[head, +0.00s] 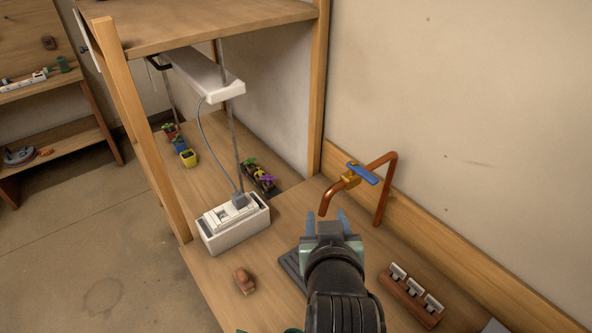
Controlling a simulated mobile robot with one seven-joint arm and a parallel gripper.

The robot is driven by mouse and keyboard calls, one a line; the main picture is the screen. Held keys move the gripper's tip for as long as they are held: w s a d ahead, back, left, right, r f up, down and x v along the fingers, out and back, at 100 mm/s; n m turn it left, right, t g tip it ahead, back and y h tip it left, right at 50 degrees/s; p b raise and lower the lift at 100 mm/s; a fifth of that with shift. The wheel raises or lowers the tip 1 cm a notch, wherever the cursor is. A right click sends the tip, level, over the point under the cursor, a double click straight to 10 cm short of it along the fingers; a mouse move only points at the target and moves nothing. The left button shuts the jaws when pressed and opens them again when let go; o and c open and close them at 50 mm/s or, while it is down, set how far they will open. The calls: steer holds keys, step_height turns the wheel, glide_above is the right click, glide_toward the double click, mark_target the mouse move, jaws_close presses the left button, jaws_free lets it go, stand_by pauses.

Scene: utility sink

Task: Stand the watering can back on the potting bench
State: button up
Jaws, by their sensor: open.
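I cannot make out a watering can for certain. A small green object (63,64) stands on the wooden bench (40,84) at the far left, too small to identify. A sliver of something green shows at the bottom edge, mostly cut off. My gripper (326,222) reaches over the nearer wooden worktop, with its two blue fingertips apart and nothing seen between them. It is just below the copper tap's spout in the picture. My arm hides part of the worktop beneath it. Which bench is the potting bench is not clear.
The copper tap (384,197) has a blue lever. A white socket box (236,238), a brown lump (243,281), a dark ribbed mat (290,265) and a wooden block with white pieces (411,299) surround my arm. A wooden post (141,130) and shelf (200,22) stand left. Floor lies between benches.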

steer(key=a+r+t, duration=0.3)
steer(key=r+t, duration=0.5)
steer(key=r, duration=1.9)
steer(key=s+a+r+t, duration=0.1)
steer(key=s+r+t, duration=0.2)
steer(key=s+r, duration=0.2)
steer(key=s+a+r+t, duration=0.1)
steer(key=s+r+t, duration=0.2)
steer(key=r, duration=0.9)
steer(key=s, duration=0.3)
steer(key=shift+a+t, duration=0.3)
